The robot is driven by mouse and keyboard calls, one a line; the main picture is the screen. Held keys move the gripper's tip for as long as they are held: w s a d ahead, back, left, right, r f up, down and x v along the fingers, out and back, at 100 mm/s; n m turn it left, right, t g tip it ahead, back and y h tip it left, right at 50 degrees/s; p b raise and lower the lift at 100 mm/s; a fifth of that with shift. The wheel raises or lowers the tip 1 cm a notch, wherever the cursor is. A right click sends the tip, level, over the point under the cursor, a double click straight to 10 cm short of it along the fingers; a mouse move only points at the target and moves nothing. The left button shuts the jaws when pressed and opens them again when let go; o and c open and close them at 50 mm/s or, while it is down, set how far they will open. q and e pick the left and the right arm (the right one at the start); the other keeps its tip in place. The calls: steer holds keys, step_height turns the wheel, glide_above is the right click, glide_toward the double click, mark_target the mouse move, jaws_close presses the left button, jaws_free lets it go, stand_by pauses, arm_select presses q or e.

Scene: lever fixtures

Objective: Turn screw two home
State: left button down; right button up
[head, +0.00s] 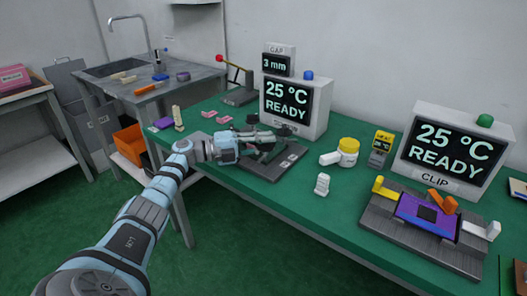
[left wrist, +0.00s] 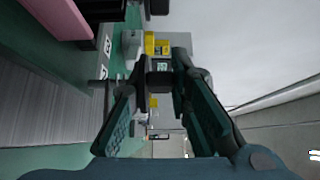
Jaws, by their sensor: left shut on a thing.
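My left gripper (head: 276,138) reaches in from the left over a dark fixture (head: 290,163) on the green bench. In the left wrist view its fingers (left wrist: 161,76) close on a small dark part (left wrist: 160,66) with a pale marked label. I cannot make out whether this part is screw two; the gripper hides much of the fixture's top. Behind it a grey display (head: 292,105) reads 25 °C READY, and a smaller box (head: 278,64) on top reads GAP 3 mm. My right gripper is not in view.
Right of the fixture are a yellow-lidded white jar (head: 347,152), a white piece (head: 322,184) and a small yellow device (head: 381,147). A CLIP display (head: 455,150) stands behind a clip fixture (head: 420,235). A red-knobbed lever (head: 235,78) stands at the back left.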

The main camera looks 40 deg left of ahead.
arm_select(q)
steer(key=shift+d+f, duration=0.1)
steer(key=c, duration=1.8)
jaws_free()
steer(key=shift+d, duration=0.15)
steer(key=shift+o, duration=0.2)
steer(key=v, duration=1.2)
steer(key=shift+o, duration=0.4)
